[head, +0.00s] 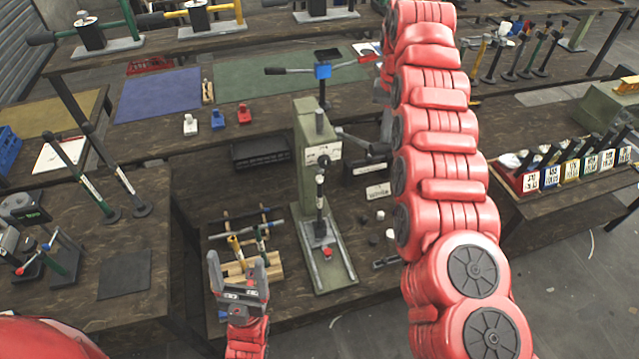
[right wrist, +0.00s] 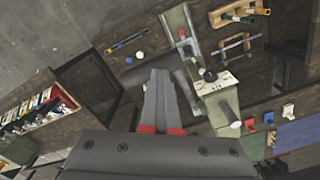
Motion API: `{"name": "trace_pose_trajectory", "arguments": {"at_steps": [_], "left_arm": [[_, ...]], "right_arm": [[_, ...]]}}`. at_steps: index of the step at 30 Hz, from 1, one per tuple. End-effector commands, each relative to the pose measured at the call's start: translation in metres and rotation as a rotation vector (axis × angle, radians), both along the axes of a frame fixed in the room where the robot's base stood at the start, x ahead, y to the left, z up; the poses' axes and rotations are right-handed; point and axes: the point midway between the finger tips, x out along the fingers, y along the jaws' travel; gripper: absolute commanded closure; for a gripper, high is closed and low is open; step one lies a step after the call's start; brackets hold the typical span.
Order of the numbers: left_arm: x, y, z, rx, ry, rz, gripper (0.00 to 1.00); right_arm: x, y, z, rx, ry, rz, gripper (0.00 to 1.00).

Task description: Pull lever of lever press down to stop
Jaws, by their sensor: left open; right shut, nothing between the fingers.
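The lever press has a green column (head: 305,150) and a pale base plate (head: 330,262) on the middle bench. Its dark lever (head: 360,143) sticks out to the right of the press head, sloping slightly down, its end by my right arm. In the right wrist view the lever's thick dark grip (right wrist: 136,75) lies across the tips of my right gripper (right wrist: 158,76). The fingers are shut and empty; I cannot tell whether they touch the grip. In the head view the right gripper is largely hidden by my arm. My left gripper (head: 240,290) is open and empty, front-left of the press.
A wooden fixture (head: 250,268) with small tools stands left of the press base. A black tray (head: 262,152) lies behind it. Small dark and white parts lie right of the base. A rack with labelled blocks (head: 570,170) is on the right bench.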

Motion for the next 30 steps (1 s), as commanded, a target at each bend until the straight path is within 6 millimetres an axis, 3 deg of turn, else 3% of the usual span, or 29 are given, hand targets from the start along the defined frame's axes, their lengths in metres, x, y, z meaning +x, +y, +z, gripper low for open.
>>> {"name": "trace_pose_trajectory", "arguments": {"at_steps": [21,30], "left_arm": [[0.000,0.000,-0.047,0.000,0.000,0.000,0.20],[0.000,0.000,-0.048,0.000,0.000,0.000,0.20]], "right_arm": [[-0.007,-0.002,-0.016,0.000,0.000,0.002,1.00],[-0.008,-0.002,-0.014,0.000,0.000,0.002,1.00]]}}
